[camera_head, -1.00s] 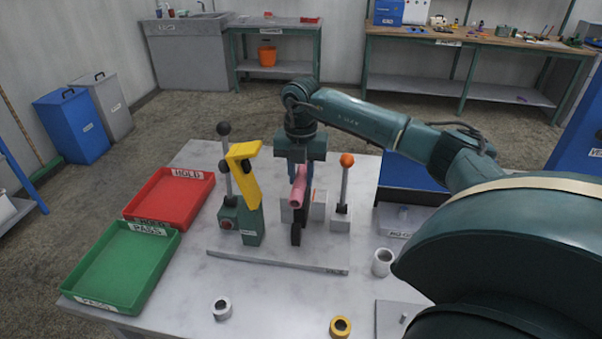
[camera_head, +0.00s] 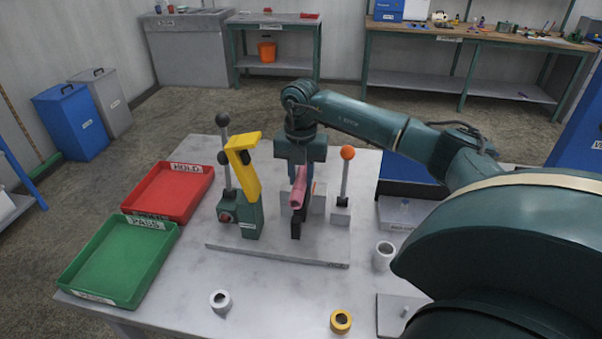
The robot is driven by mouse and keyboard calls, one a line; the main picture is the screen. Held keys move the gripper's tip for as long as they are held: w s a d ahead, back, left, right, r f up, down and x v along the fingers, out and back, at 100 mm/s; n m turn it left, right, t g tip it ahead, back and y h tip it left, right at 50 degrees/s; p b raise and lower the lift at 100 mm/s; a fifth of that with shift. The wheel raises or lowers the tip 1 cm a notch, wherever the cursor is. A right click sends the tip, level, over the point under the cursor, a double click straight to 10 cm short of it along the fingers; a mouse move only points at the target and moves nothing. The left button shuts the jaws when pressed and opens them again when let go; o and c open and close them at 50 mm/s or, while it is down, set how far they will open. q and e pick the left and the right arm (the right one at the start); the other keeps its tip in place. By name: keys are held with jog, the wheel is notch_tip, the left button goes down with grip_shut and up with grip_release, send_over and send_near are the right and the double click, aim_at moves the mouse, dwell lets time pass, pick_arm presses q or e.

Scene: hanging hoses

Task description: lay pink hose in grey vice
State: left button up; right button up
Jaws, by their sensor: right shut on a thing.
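A short pink hose (camera_head: 298,192) is held by my right gripper (camera_head: 299,170), which comes down from above and is shut on it. The hose points toward the camera and sits at the grey vice (camera_head: 318,200), just above a dark upright part. Whether the hose rests in the vice or hangs over it, I cannot tell, because the gripper hides its far end. My left gripper is not in view.
Left of the vice stands a green device with a yellow arm (camera_head: 246,165) and a black-knobbed lever. Right of it is an orange-knobbed lever (camera_head: 346,170). A red tray (camera_head: 208,190) and green tray (camera_head: 70,262) lie left. A white ring (camera_head: 220,301) and yellow ring (camera_head: 341,321) lie in front.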

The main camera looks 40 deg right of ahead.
jog(key=shift+f+b, duration=0.4)
jog(key=shift+f, duration=0.35)
jog(key=o, duration=0.9)
jog(key=shift+o, duration=0.8)
jog(key=shift+f, duration=0.1)
